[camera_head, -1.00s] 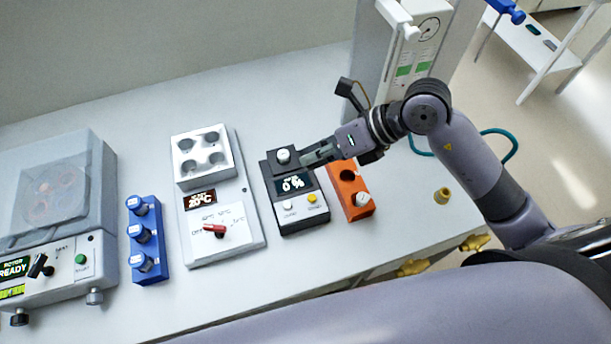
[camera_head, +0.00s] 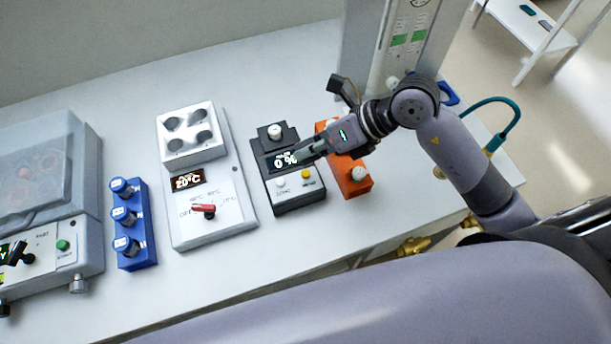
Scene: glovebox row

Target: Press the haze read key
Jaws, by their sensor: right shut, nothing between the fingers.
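The haze meter (camera_head: 298,199) is a small black box on the bench with a display reading 0 %. A white-capped vial (camera_head: 274,132) stands in its back part. On its front panel are a white key (camera_head: 280,183) and a yellow key (camera_head: 306,174); their small labels are too blurred to read surely. My right gripper (camera_head: 299,155) is shut and empty. Its fingertips are over the right end of the display, just behind the yellow key, and cover part of the display. I see no contact with either key. My left gripper is out of view.
An orange block (camera_head: 356,184) with a white-capped vial stands right of the meter, partly under my right arm. To the left are a grey heater block (camera_head: 216,228), a blue vial rack (camera_head: 137,252) and a lidded rotor machine (camera_head: 85,235). The bench front is clear.

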